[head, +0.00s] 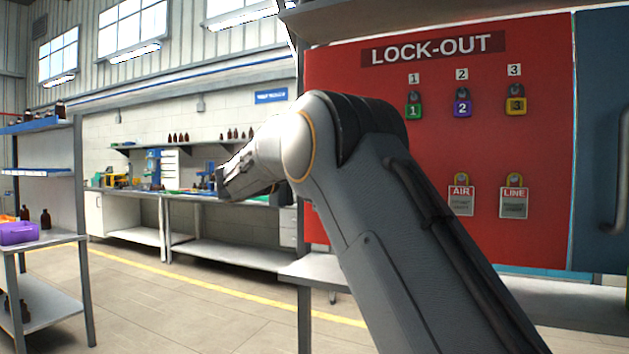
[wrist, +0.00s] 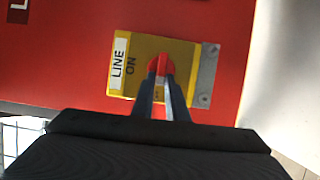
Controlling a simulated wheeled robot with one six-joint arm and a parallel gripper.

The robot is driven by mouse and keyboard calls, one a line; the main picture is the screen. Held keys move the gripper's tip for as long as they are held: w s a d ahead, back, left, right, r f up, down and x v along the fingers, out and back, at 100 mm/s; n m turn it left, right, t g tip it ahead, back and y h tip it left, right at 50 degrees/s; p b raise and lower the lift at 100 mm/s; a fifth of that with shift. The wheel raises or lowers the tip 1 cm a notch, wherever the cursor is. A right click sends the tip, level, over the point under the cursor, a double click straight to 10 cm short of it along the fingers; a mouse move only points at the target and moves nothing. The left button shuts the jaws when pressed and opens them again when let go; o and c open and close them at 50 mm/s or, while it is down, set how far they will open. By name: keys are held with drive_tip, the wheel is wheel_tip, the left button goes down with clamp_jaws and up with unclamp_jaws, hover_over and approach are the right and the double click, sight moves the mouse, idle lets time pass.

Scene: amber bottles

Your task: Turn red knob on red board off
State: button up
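A red knob (wrist: 163,66) sits on a yellow plate (wrist: 185,55) marked LINE ON, on the red board (wrist: 62,75) in the wrist view. My gripper (wrist: 160,77) reaches the knob, with one dark finger on each side of it. The fingers look closed against its sides, and part of the knob shows between them. In the head view the red board (head: 400,160) stands at the right with a LOCK-OUT sign. The knob and plate do not show there, and my fingertips cannot be made out.
Numbered green (head: 414,107), purple (head: 462,105) and yellow (head: 515,103) padlocks hang on the board, with AIR (head: 461,200) and LINE (head: 514,202) tags below. A shelf rack (head: 70,240) stands at far left. Open floor lies between it and the board.

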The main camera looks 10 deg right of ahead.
drive_tip(key=shift+o, duration=1.3)
drive_tip(key=shift+d, duration=0.1)
drive_tip(key=b+v, duration=0.1)
drive_tip(key=v, duration=0.7)
drive_tip(key=shift+w, duration=0.1)
